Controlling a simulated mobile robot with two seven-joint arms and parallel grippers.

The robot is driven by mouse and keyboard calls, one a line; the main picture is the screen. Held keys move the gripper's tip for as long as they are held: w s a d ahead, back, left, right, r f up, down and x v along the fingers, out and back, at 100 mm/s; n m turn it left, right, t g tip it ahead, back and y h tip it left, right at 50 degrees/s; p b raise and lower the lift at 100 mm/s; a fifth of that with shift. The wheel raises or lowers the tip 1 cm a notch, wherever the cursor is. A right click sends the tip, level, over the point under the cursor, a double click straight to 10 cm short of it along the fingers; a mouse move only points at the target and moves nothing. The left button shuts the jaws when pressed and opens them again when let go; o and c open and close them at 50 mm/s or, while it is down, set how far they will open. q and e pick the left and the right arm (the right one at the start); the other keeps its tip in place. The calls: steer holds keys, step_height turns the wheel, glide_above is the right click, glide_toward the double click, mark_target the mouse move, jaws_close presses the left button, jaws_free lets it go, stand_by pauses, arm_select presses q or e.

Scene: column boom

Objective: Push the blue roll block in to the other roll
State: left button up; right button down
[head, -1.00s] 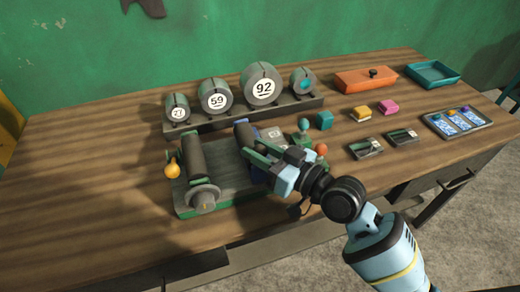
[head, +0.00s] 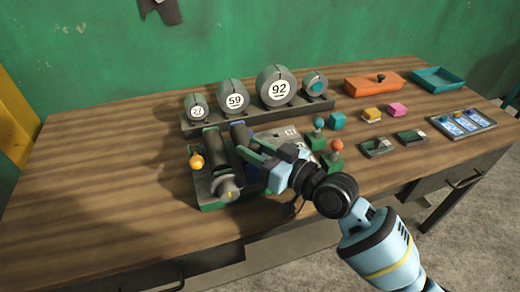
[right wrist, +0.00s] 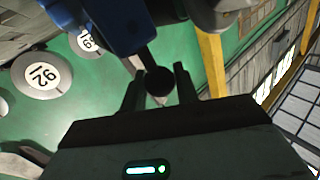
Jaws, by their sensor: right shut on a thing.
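The blue roll block (head: 238,128) sits on the green-edged machine base (head: 212,206), partly hidden behind my right gripper. Its dark roll lies close beside the other roll (head: 214,152), which has a round disc (head: 225,187) at its near end. I cannot tell whether the two rolls touch. My right gripper (head: 247,147) reaches over the block. In the right wrist view its fingers are shut around a dark round knob (right wrist: 159,82) that sticks out from the blue block (right wrist: 110,27). My left gripper is out of view.
A teal-topped lever (head: 318,124) and an orange-topped lever (head: 337,146) stand right of the base. Numbered cylinders (head: 279,89) sit on a rack behind. An orange box (head: 373,85), a teal tray (head: 437,79) and small blocks lie farther right. The table's left side is clear.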

steer(key=shift+a, duration=0.1)
steer(key=c, duration=1.1)
jaws_free()
steer(key=shift+d, duration=0.25)
steer(key=v, duration=0.7)
steer(key=shift+s+d+b, duration=0.25)
steer(key=shift+b, duration=0.2)
